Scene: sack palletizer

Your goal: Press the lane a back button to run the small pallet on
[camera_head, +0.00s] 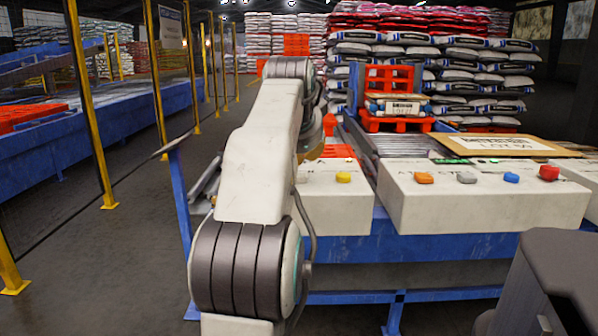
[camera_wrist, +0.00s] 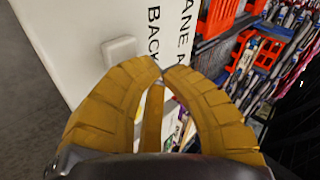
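In the wrist view, a pale panel (camera_wrist: 75,20) carries black lettering reading "LANE A" and "BACK". A white button (camera_wrist: 120,50) stands on the panel beside the word "BACK", left of my fingertips. My gripper (camera_wrist: 161,68) has yellow ribbed fingers whose tips meet, with nothing seen between them. Its tips appear near the button, but I cannot tell any contact. In the head view the left control box (camera_head: 335,200) is partly covered by my arm. A small orange pallet (camera_head: 395,124) bears a labelled sack (camera_head: 397,106) beyond the boxes.
A yellow button (camera_head: 343,177) shows on the left box. A second box (camera_head: 480,205) to the right has orange, grey, blue and red buttons. A blue frame (camera_head: 420,275) supports both boxes. Yellow fence posts (camera_head: 92,110) and a blue conveyor (camera_head: 90,140) stand left. Stacked sacks fill the back.

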